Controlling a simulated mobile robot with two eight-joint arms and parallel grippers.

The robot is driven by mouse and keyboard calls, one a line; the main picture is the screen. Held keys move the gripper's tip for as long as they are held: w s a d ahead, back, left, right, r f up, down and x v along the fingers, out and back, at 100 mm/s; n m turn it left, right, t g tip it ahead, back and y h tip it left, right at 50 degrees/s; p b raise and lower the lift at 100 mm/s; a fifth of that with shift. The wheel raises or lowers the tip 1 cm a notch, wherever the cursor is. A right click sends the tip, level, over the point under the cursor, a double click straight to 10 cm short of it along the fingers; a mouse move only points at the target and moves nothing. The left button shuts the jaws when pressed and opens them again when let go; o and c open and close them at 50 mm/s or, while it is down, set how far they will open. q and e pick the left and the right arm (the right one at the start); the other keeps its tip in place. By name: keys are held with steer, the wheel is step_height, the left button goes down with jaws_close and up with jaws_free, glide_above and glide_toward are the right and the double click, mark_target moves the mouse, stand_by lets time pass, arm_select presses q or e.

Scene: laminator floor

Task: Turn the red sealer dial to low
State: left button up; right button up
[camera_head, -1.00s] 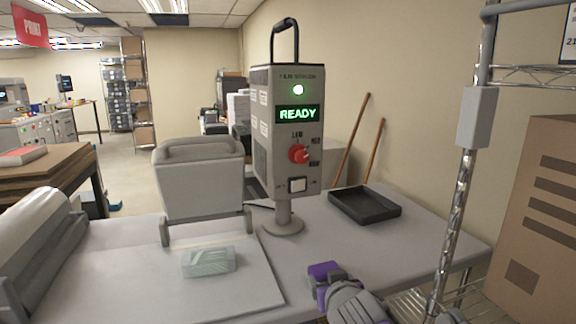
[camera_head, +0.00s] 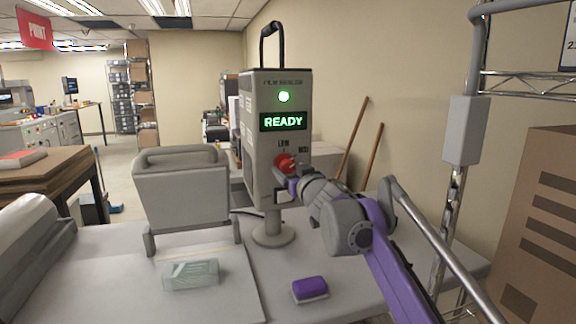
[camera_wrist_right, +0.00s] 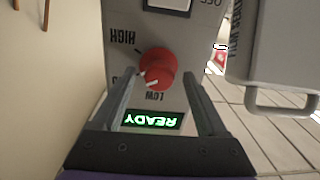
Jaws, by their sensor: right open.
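The grey film sealer (camera_head: 258,130) stands on a round foot on the table, with a green lamp and a lit READY display. Its red dial (camera_head: 286,162) is on the front, partly hidden by my right gripper (camera_head: 292,180). In the right wrist view, upside down, the dial (camera_wrist_right: 158,66) sits ahead of and between the open fingers of the gripper (camera_wrist_right: 162,84). I cannot tell whether they touch it. The dial's white mark points lower left, toward a label partly hidden by a finger. LOW is straight below the dial and HIGH is upper left. My left gripper is out of view.
A purple block (camera_head: 310,289) and a clear greenish packet (camera_head: 191,274) are on the table (camera_head: 110,285). A grey chair-like unit (camera_head: 182,190) stands left of the sealer. A wire rack post (camera_head: 447,205) and a cardboard box (camera_head: 540,220) are at right.

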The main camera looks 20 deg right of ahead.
steer(key=shift+w+a, duration=0.1)
steer(key=shift+w, duration=0.95)
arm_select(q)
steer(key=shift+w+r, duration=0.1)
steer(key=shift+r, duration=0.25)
arm_select(e)
jaws_close()
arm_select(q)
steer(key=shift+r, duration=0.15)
arm_select(e)
steer(key=shift+n, duration=0.3)
steer(key=n+p, duration=0.2)
steer(key=n, duration=0.3)
steer(key=shift+r, duration=0.1)
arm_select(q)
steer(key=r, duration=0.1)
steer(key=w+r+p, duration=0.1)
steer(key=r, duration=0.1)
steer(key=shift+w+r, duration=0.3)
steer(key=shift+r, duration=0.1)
arm_select(e)
steer(key=n, duration=0.6)
